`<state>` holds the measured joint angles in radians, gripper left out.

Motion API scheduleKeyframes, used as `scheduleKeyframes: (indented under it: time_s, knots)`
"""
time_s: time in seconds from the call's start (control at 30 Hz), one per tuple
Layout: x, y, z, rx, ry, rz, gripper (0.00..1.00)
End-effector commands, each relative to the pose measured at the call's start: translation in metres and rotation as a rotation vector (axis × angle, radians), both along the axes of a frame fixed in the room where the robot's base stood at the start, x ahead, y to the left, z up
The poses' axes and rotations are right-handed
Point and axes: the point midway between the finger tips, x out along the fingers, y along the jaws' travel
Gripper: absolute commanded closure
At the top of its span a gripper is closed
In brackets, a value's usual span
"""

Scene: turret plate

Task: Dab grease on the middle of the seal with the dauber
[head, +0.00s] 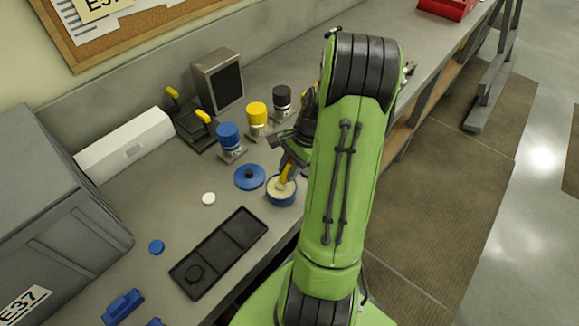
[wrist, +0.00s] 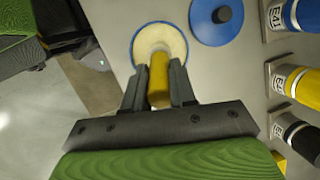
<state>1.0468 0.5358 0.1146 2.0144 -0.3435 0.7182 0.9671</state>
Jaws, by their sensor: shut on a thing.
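My gripper (wrist: 156,88) is shut on the yellow dauber (wrist: 158,75), one finger on each side of its handle. In the head view the dauber (head: 286,173) stands slightly tilted over a blue-rimmed pot of cream-coloured grease (head: 281,193). The pot also shows in the wrist view (wrist: 143,45). The dauber's lower end is at the pot, but I cannot tell whether it touches the grease. A black tray (head: 228,238) lies nearer on the bench. A dark round piece (head: 195,272) in its near compartment may be the seal; its details are too dark to tell.
A blue lid with a black knob (head: 250,177) lies beside the pot. Blue (head: 230,138), yellow (head: 257,117) and black (head: 282,100) canisters stand behind. A white disc (head: 208,198) and a blue cap (head: 156,247) lie left. Bare bench separates pot and tray.

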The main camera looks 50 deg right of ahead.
Motion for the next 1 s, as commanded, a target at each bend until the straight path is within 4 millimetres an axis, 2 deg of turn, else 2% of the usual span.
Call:
scheduleKeyframes:
  time_s: [0.77,1.0]
  knots:
    - [0.000,0.000,0.070,0.000,0.002,0.000,1.00]
    - [0.000,0.000,0.070,0.001,0.002,0.000,1.00]
